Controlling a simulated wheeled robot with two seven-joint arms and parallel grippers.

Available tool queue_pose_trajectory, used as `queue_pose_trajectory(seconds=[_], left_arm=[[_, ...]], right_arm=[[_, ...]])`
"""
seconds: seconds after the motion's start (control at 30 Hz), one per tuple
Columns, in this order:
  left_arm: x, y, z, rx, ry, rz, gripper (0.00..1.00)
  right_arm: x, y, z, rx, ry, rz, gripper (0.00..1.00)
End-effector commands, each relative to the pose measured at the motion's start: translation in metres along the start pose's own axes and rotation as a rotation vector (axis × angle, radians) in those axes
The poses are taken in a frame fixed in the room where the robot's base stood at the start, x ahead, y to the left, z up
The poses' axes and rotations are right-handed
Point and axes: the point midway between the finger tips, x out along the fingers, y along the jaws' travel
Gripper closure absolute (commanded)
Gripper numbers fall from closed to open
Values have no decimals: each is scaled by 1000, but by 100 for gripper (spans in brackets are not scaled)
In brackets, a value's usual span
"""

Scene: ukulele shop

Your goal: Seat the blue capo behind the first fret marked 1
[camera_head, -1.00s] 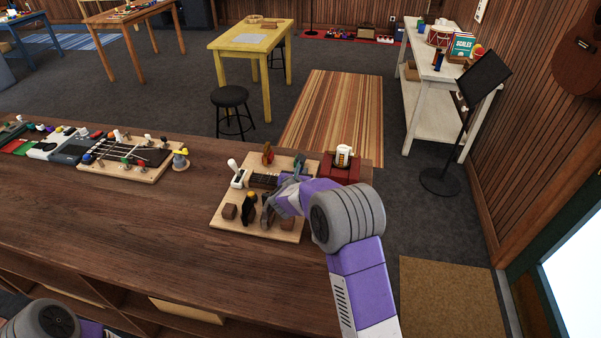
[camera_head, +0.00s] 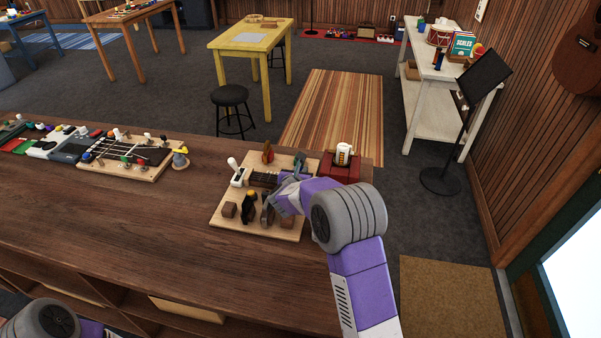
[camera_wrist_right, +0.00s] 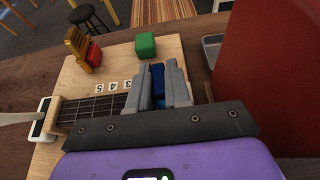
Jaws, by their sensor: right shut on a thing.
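The blue capo (camera_wrist_right: 158,80) is between the fingers of my right gripper (camera_wrist_right: 162,82) in the right wrist view; the fingers hide much of it. The label 1 is hidden, and I cannot tell whether the capo touches the strings. In the head view my right gripper (camera_head: 284,190) is over the right-hand board (camera_head: 262,231) and hides the capo. My left gripper is out of view; only part of that arm shows.
A green block (camera_wrist_right: 145,44) is beyond the fingers. A red box (camera_head: 340,170) stands close behind. The middle of the wooden counter (camera_head: 130,220) is clear.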

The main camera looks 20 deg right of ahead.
Motion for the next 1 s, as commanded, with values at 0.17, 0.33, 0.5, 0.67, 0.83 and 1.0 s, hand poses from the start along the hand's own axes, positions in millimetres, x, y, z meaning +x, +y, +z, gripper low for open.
queue_pose_trajectory(seconds=[0.17, 0.33, 0.5, 0.67, 0.83, 1.0], left_arm=[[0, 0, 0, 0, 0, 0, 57], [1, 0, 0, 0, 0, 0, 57], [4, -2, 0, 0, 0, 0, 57], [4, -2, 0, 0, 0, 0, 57], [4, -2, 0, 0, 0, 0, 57], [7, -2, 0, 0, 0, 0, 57]], right_arm=[[0, 0, 0, 0, -1, 0, 100], [0, 0, 0, 0, -1, 0, 100], [0, 0, 0, 0, -1, 0, 100], [0, 0, 0, 0, -1, 0, 100], [0, 0, 0, 0, -1, 0, 100], [1, 0, -2, 0, -1, 0, 100]])
